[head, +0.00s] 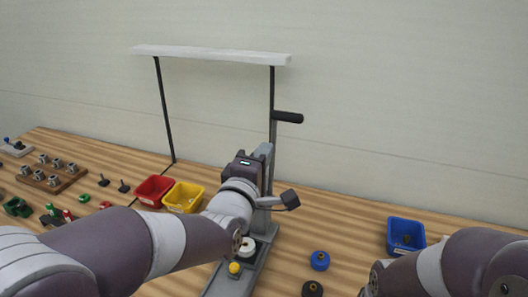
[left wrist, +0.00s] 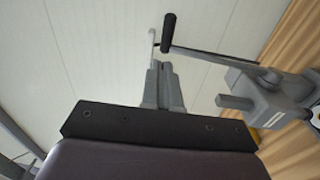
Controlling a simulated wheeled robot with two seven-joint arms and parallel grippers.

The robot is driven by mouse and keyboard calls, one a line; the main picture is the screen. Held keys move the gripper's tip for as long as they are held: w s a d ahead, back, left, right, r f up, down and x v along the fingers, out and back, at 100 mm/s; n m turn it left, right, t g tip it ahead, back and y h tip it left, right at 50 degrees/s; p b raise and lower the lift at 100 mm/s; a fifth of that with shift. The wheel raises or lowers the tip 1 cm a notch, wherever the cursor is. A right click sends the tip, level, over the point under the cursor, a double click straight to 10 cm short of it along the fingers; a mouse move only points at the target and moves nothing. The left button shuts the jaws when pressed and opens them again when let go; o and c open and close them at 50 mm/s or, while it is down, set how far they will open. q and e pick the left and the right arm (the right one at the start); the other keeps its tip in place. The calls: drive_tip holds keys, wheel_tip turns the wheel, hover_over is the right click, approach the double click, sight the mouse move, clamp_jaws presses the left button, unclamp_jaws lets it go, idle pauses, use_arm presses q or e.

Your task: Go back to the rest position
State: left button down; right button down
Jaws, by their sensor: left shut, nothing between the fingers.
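My left arm reaches in from the left to the grey machine (head: 257,262) with its upright column. My left gripper (head: 265,150) is in front of the column, above the bench, partly hidden by its own wrist. In the left wrist view its fingers (left wrist: 163,85) are together with nothing between them. The machine's black-handled lever (head: 288,117) is above and to the right of the gripper. The lever also shows in the left wrist view (left wrist: 168,30), apart from the fingers. My right arm is at the lower right, and its gripper is out of view.
A red bin (head: 154,190) and a yellow bin (head: 183,197) stand left of the machine. A blue bin (head: 405,235) and a blue round part (head: 320,260) are to its right. A wooden block with metal parts (head: 50,176) is far left. A white overhead bar (head: 210,54) spans above.

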use_arm(q)
drive_tip(key=s+a+f+m+g+y, duration=0.1)
drive_tip(key=s+a+f+m+g, duration=0.25)
drive_tip(key=f, duration=0.55)
drive_tip(key=s+f+m+g+y, duration=0.2)
drive_tip(key=f+m+g, duration=0.3)
drive_tip(key=f+m, duration=0.25)
drive_tip(key=s+a+f+m+g+y, duration=0.2)
drive_tip(key=s+a+f+g, duration=0.6)
drive_tip(key=s+a, duration=0.5)
wheel_tip(320, 180, down, 2)
drive_tip(key=shift+s+f+m+y, duration=0.2)
drive_tip(key=shift+s+m+y, duration=0.3)
drive_tip(key=shift+s, duration=0.7)
